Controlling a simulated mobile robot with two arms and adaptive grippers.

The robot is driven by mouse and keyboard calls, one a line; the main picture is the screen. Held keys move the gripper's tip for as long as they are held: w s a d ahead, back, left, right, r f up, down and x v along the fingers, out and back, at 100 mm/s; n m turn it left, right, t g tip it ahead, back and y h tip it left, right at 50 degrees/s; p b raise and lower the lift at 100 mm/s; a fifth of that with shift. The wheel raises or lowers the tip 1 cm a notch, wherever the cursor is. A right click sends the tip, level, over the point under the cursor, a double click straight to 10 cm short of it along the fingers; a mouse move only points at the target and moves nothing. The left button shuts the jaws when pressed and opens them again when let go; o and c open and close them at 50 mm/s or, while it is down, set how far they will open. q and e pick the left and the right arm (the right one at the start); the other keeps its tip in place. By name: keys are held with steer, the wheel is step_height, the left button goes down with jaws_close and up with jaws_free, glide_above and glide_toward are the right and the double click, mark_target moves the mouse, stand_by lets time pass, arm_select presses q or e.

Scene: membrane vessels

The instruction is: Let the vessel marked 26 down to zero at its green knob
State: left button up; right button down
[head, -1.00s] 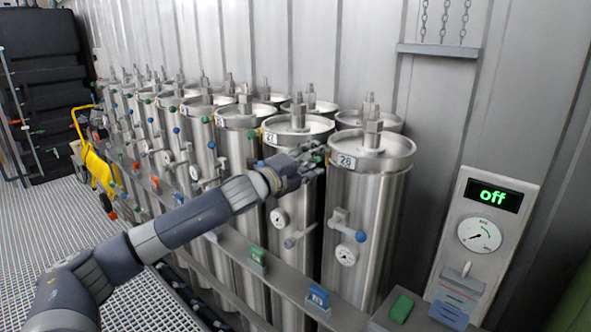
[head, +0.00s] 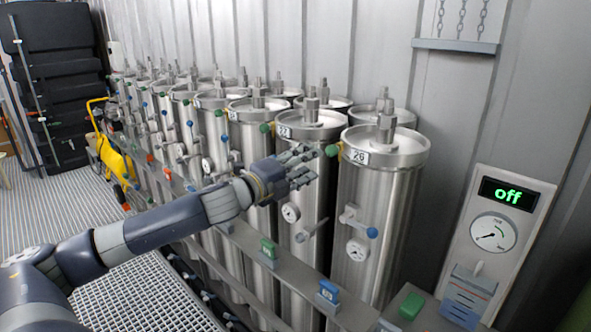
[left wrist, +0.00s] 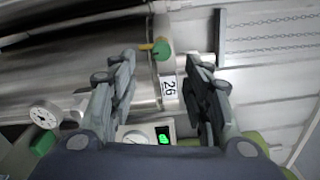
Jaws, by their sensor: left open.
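The vessel marked 26 (head: 372,200) is the upright steel cylinder at the right end of the front row in the head view. Its label (head: 356,156) also shows in the left wrist view (left wrist: 170,90). Its green knob (head: 332,150) sits at the upper left of the vessel; in the left wrist view the green knob (left wrist: 161,50) appears between the fingers, beyond the tips. My left gripper (head: 306,166) is open and empty, just left of and slightly below the knob, apart from it. The open fingers also show in the left wrist view (left wrist: 166,68). My right gripper is out of view.
A blue-tipped handle (head: 372,232) and a gauge (head: 357,250) are on the same vessel lower down. Other vessels crowd to the left. A rail (head: 300,285) with coloured blocks runs in front. A panel (head: 490,235) at right reads "off".

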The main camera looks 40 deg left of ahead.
arm_select(q)
steer(key=shift+s, duration=1.75)
